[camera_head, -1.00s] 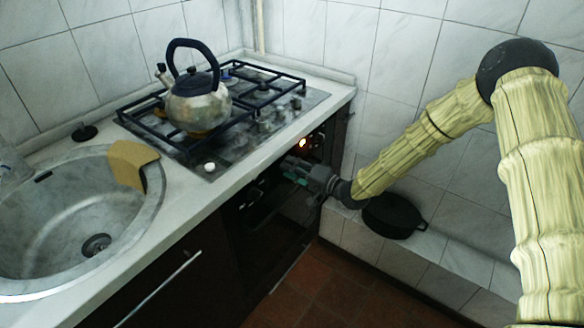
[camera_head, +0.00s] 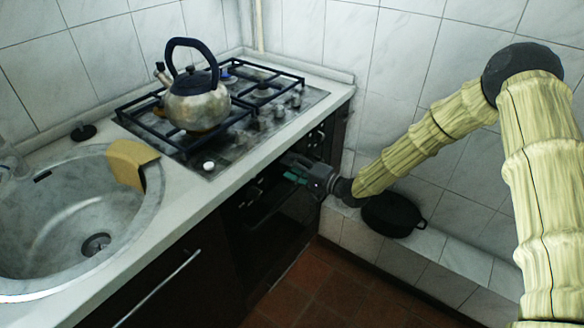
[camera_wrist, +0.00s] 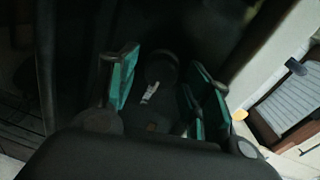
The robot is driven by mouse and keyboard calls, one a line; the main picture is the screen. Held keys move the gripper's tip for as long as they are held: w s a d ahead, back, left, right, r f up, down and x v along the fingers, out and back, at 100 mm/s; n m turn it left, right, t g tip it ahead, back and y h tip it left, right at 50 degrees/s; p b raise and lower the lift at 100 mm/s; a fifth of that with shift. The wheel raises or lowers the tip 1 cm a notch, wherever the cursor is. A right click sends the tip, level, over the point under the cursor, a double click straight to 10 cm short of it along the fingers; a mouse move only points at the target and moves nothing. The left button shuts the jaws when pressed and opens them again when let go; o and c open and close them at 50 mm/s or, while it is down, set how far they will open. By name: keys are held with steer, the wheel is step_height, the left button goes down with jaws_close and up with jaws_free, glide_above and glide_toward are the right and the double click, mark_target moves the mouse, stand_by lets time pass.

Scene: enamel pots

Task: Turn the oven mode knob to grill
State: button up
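The dark oven front (camera_head: 265,215) is below the counter, with its control strip under the hob edge. My gripper (camera_head: 290,168) is at this front, near the strip. In the wrist view its two teal-padded fingers (camera_wrist: 160,72) are spread apart. A dark round knob-like part (camera_wrist: 161,67) shows between them, with a small white mark (camera_wrist: 150,92) below it. I see a gap on the left finger's side; contact on the right is unclear. The mode markings are not readable, so I cannot tell the knob's setting.
A kettle (camera_head: 197,105) stands on the gas hob (camera_head: 262,125) above the oven. A sink (camera_head: 70,215) is at left. A black pot (camera_head: 392,215) sits on the low tiled ledge (camera_head: 440,255) at right. The floor before the oven is clear.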

steer(key=shift+s, duration=0.15)
steer(key=v, duration=1.1)
steer(key=shift+s+d, duration=0.15)
steer(key=shift+d, duration=0.2)
steer(key=shift+r, duration=0.1)
